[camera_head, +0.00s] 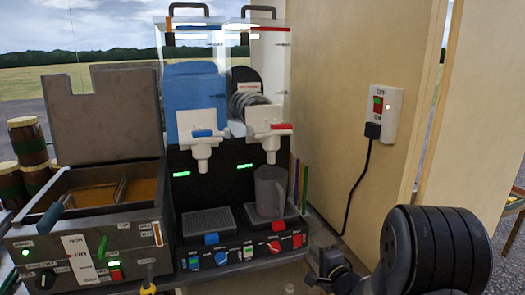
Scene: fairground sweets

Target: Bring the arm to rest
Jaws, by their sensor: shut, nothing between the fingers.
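My arm (437,250) shows at the lower right as a dark ribbed joint. My gripper (326,262) is small and dark at the bottom edge, right of the slush machine. It is shut with nothing in it, and part of it is cut off by the frame. It is close to the machine's front right corner; I cannot tell whether they touch.
A wall switch (386,108) with a black cable (358,190) is above my arm. Jars (27,142) are stacked far left.

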